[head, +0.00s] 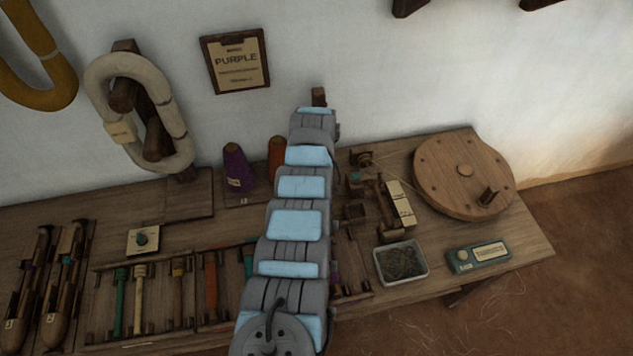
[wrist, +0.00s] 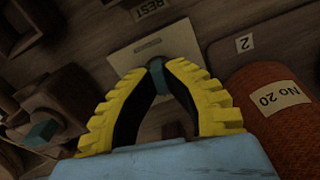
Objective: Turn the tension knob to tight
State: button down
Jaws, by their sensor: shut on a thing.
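In the wrist view my gripper (wrist: 157,68) has yellow ridged fingers, their tips closed on a small dark teal knob (wrist: 157,76). The knob stands over a pale square plate (wrist: 128,60) with a small dark label whose writing I cannot read. The fingers hide much of the knob, so its setting cannot be told. In the head view my arm covers my gripper and this plate. A similar pale plate with a teal knob (head: 142,238) sits in plain sight on the left of the bench.
An orange cone (wrist: 270,110) marked "No 20" stands close right of my gripper in the wrist view. A brown wooden device (wrist: 62,92) stands close left. The head view shows a purple cone (head: 236,168), a metal tray (head: 379,276) and a round wooden wheel (head: 440,165).

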jog(key=m+p, duration=0.1)
jog(key=m, duration=0.3)
jog(key=shift+m, duration=0.3)
jog(key=m, duration=0.5)
jog(key=shift+m, duration=0.3)
jog(key=c, duration=1.1)
grip_release()
jog(key=shift+c, duration=0.2)
notch_tip(320, 180, up, 12)
